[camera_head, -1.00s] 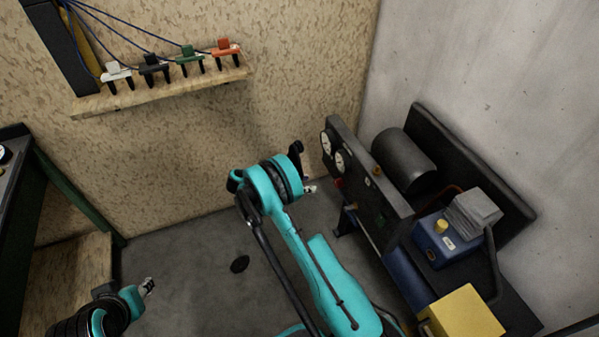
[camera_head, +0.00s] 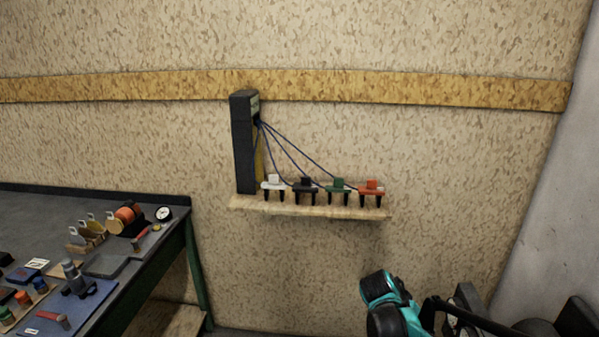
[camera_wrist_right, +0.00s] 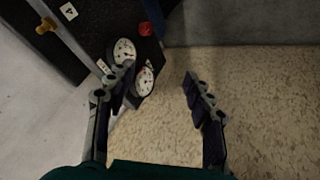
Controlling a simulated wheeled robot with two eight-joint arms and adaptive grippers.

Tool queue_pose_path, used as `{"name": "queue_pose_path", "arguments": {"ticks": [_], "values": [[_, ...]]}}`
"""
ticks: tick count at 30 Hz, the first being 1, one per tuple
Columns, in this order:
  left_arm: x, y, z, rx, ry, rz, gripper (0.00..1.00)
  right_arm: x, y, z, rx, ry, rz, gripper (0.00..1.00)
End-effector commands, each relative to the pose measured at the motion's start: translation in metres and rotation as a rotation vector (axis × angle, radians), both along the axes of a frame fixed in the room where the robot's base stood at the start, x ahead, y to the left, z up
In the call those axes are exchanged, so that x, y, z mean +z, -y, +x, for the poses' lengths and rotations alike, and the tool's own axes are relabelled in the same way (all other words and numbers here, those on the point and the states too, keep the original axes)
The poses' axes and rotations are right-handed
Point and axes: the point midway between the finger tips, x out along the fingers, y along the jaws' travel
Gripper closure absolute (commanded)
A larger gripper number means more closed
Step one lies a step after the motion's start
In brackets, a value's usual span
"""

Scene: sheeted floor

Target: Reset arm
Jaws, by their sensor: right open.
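My right arm (camera_head: 390,303) shows at the lower right of the head view as a teal and black link. Its fingertips cannot be made out there. In the right wrist view my right gripper (camera_wrist_right: 160,92) has its two dark fingers spread wide apart with nothing between them. Two round white gauges (camera_wrist_right: 124,51) (camera_wrist_right: 144,80) on a dark panel lie beyond its left finger. Speckled wall board shows beyond the gap and the right finger. My left gripper is out of view.
A wooden shelf (camera_head: 310,208) on the wall holds white, black, green and orange plugs wired to a dark post (camera_head: 243,145). A dark workbench (camera_head: 50,225) with tools and small parts stands at the left.

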Motion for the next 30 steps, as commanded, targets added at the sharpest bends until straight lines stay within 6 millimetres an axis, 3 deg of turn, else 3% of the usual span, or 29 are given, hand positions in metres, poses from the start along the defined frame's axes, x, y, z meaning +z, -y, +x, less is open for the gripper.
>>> {"name": "queue_pose_path", "arguments": {"ticks": [6, 16, 22, 30], "values": [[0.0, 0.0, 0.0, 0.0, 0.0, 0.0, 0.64, 0.03, -0.037, -0.061, 0.252, 0.017, 0.134, 0.47], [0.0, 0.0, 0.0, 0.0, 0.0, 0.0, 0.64, 0.038, -0.094, -0.145, 0.591, 0.132, 0.258, 0.47], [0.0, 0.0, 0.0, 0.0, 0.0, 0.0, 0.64, 0.033, -0.113, -0.169, 0.697, 0.194, 0.279, 0.47], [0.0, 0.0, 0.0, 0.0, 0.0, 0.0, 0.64, 0.032, -0.117, -0.173, 0.721, 0.207, 0.282, 0.47]]}}
